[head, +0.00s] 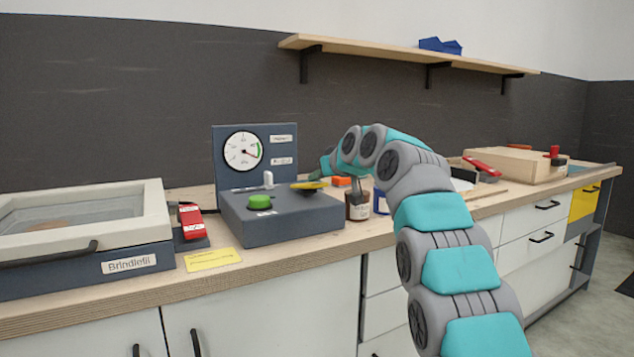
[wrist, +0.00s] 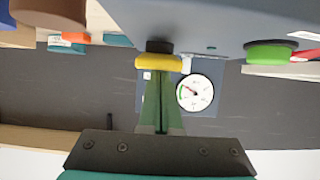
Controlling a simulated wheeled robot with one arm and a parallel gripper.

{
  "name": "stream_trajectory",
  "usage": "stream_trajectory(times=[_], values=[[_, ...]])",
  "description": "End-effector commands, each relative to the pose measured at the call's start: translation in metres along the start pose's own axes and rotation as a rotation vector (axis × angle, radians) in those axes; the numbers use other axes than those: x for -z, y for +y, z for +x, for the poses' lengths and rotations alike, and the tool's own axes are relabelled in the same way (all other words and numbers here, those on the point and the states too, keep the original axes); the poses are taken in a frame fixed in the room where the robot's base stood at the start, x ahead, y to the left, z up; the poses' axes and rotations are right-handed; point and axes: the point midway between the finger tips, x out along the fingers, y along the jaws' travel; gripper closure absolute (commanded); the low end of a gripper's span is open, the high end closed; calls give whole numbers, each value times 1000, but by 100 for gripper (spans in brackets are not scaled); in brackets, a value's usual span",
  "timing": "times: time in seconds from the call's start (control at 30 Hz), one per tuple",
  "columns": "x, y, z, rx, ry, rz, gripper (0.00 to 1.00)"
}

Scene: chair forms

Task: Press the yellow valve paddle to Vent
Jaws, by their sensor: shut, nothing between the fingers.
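The yellow valve paddle (head: 309,186) sits on the right part of the dark blue-grey control box (head: 290,222). In the wrist view, which is upside down, the paddle (wrist: 158,63) is a yellow bar on a dark stub. My gripper (wrist: 160,78) is shut and empty, its green fingers pointing at the paddle. The fingertips overlap the paddle's edge in the picture; I cannot tell whether they touch. In the head view my gripper (head: 324,173) is small and partly hidden, just above and beside the paddle. The Vent marking is not readable.
The box also carries a green button (head: 260,201), a white-knobbed lever (head: 268,180) and a round gauge (head: 243,151) on its back panel. A red-handled switch (head: 190,220) and lidded basin (head: 100,225) lie left.

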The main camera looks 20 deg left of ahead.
Motion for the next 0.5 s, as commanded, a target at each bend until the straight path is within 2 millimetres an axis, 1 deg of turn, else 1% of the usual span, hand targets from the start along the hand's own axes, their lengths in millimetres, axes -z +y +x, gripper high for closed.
stream_trajectory(times=[0.5], values=[[-6, 0, 3, 1, 60, 1, 100]])
